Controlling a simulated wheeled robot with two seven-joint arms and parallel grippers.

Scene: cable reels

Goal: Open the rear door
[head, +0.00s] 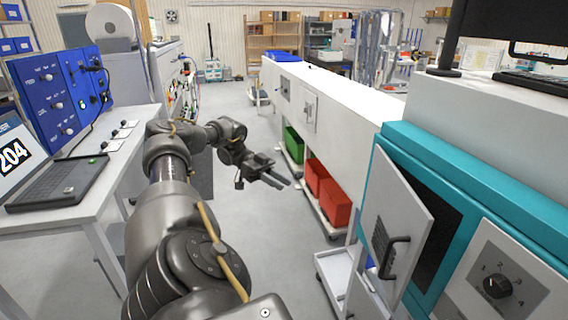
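A grey door (401,225) with a black bar handle (393,257) stands partly open on the teal-trimmed machine at the right, with a dark opening behind it. Farther back, the long white cabinet (345,112) carries a small light door panel (309,109), which looks closed, and a panel with a dark knob (285,87). I cannot tell which door is the rear one. My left gripper (287,184) is over the aisle, apart from both doors, its fingers pointing right. It holds nothing visible; the gap between its fingers is unclear. My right gripper is out of view.
Red bins (328,193) and a green bin (294,145) sit low along the white cabinet. A numbered dial (497,287) is on the teal machine's front. A table (122,156) with a laptop and a blue panel (62,92) stands left. The aisle floor (236,98) ahead is clear.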

